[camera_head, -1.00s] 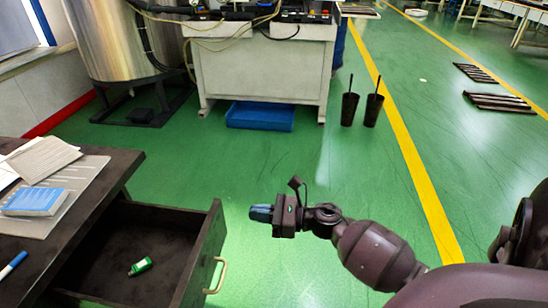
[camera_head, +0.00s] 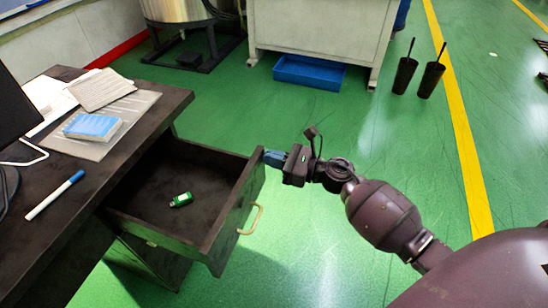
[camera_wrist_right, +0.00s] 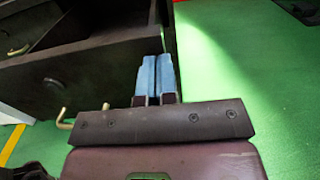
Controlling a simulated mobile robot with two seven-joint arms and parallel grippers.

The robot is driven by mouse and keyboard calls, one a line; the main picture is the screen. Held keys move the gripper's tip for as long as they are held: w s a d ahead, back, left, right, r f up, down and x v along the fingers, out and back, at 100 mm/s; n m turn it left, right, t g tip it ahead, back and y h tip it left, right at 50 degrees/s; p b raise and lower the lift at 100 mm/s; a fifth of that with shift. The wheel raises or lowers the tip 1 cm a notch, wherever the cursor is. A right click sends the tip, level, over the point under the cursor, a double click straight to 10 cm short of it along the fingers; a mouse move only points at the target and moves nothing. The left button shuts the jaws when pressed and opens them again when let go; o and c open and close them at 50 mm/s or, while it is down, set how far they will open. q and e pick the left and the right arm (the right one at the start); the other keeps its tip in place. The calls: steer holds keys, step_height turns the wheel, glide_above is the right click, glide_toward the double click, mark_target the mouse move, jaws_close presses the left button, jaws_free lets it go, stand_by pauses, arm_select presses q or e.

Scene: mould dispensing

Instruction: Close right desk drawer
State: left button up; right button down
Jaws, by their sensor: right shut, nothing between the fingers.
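The dark desk drawer (camera_head: 226,228) is pulled well out from the desk (camera_head: 70,247). It has a brass handle (camera_head: 256,221) on its front, and a small green bottle (camera_head: 181,199) lies inside. My right gripper (camera_head: 268,157) is shut and empty, its blue fingertips at the far outer corner of the drawer front. I cannot tell whether they touch it. In the right wrist view the shut fingers (camera_wrist_right: 156,76) overlap the dark drawer front (camera_wrist_right: 100,72). My left gripper is not in view.
On the desktop are a blue box (camera_head: 93,127), papers (camera_head: 102,90) and a marker (camera_head: 55,195). A blue bin (camera_head: 308,73) lies under a white cabinet (camera_head: 322,30). Two dark containers (camera_head: 404,77) stand on the floor.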

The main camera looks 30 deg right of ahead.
arm_select(q)
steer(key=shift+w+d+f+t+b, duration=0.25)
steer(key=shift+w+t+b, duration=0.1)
steer(key=shift+b, duration=1.25)
arm_select(e)
steer(key=x, duration=2.4)
steer(key=shift+a, duration=0.15)
steer(key=shift+w, duration=0.1)
